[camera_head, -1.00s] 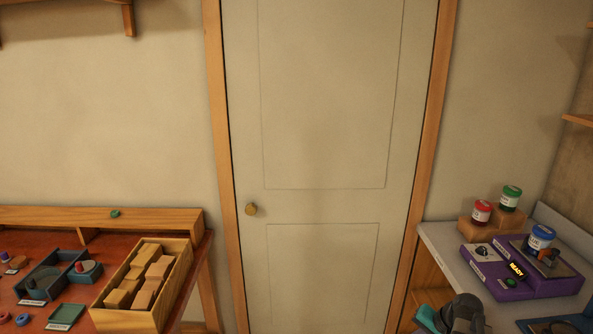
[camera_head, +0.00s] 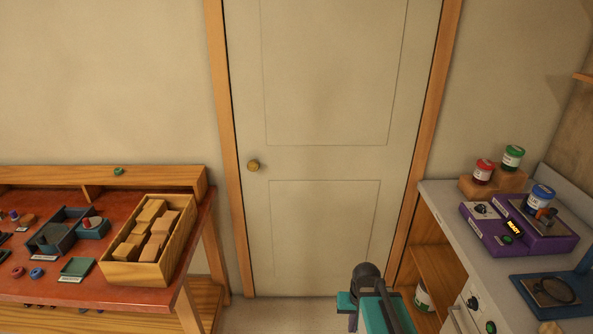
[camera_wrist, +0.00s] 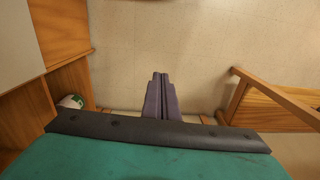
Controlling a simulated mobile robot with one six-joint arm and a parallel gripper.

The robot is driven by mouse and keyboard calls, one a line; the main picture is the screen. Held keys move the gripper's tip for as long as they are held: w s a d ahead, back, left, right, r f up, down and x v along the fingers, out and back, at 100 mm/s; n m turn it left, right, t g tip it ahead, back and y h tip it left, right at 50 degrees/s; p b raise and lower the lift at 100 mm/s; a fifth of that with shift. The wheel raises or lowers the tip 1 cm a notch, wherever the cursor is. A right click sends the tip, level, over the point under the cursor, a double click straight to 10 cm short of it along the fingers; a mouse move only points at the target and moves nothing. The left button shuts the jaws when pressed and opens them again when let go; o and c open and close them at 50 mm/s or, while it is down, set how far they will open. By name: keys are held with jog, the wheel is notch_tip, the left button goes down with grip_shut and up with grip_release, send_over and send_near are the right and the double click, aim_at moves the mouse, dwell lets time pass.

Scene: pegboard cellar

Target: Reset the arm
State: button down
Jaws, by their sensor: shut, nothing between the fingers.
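My gripper (camera_wrist: 160,78) shows in the wrist view, its two dark fingers together with nothing between them. It points at the pale floor between the two benches. In the head view part of my arm, dark grey and teal, shows at the bottom, in front of the lower right of the door (camera_head: 325,225). The fingertips cannot be made out in the head view. The gripper touches nothing that I can see.
At left a red-topped bench (camera_head: 60,291) bears a wooden box (camera_head: 128,272) of blocks and small trays. At right a grey counter (camera_head: 476,263) bears a purple device (camera_head: 552,238) and lidded jars, with a wooden shelf below. The floor (camera_head: 260,315) between is clear.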

jog(key=s+f+g+b, duration=0.5)
jog(key=s+f+b, duration=0.5)
jog(key=s+f, duration=1.6)
notch_tip(320, 180, down, 3)
jog(key=shift+s+a+r+n+g, duration=0.2)
jog(key=shift+a+n+g, duration=0.1)
jog(key=shift+a+g, duration=0.15)
jog(key=shift+w, duration=0.1)
